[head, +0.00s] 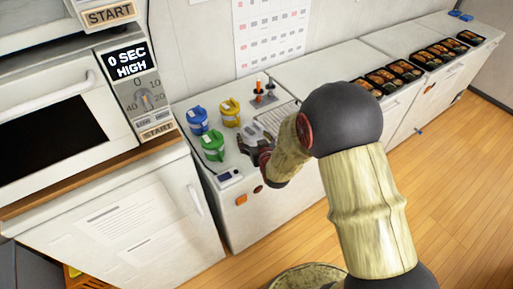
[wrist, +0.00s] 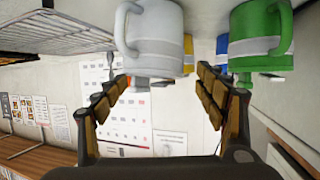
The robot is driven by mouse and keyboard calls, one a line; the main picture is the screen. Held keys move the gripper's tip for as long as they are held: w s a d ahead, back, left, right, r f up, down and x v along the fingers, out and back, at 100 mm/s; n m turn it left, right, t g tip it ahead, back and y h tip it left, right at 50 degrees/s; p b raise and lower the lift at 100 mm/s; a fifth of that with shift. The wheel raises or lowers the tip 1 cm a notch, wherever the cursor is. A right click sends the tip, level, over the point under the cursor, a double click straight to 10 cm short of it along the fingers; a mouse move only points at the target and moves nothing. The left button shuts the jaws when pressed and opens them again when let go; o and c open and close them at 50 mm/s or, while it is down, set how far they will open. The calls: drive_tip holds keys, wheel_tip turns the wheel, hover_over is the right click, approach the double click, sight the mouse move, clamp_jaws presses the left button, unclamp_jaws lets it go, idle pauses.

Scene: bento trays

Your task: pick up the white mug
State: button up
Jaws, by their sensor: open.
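The white mug (wrist: 155,38) has a grey band and a handle on its left side in the wrist view, where the picture looks upside down and mugs appear to hang from the top. My gripper (wrist: 162,80) is open, with one padded finger at each side. The mug shows just beyond the fingertips, between their lines and toward the top of the picture. I see no finger closed on it. In the head view my gripper (head: 252,148) is low over the counter, and the white mug is largely hidden around it.
A green mug (head: 213,146), a blue mug (head: 197,120) and a yellow mug (head: 230,112) stand close by on the white counter. The green mug (wrist: 262,38) is near the right finger in the wrist view. A wire rack (wrist: 60,32) shows at left. Bento trays (head: 395,75) lie farther right.

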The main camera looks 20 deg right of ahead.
drive_tip(key=shift+o, duration=1.2)
drive_tip(key=f, duration=0.2)
drive_tip(key=s+f, duration=0.1)
drive_tip(key=f, duration=0.1)
drive_tip(key=s+f, duration=0.1)
drive_tip(key=shift+f, duration=0.4)
drive_tip(key=shift+o, duration=1.3)
drive_tip(key=shift+w, duration=0.5)
drive_tip(key=shift+o, duration=0.4)
drive_tip(key=b+x, duration=0.1)
drive_tip(key=x, duration=0.5)
drive_tip(key=shift+w+d+f, duration=0.1)
drive_tip(key=shift+w+f, duration=0.05)
drive_tip(key=shift+w, duration=0.1)
drive_tip(key=c, duration=1.8)
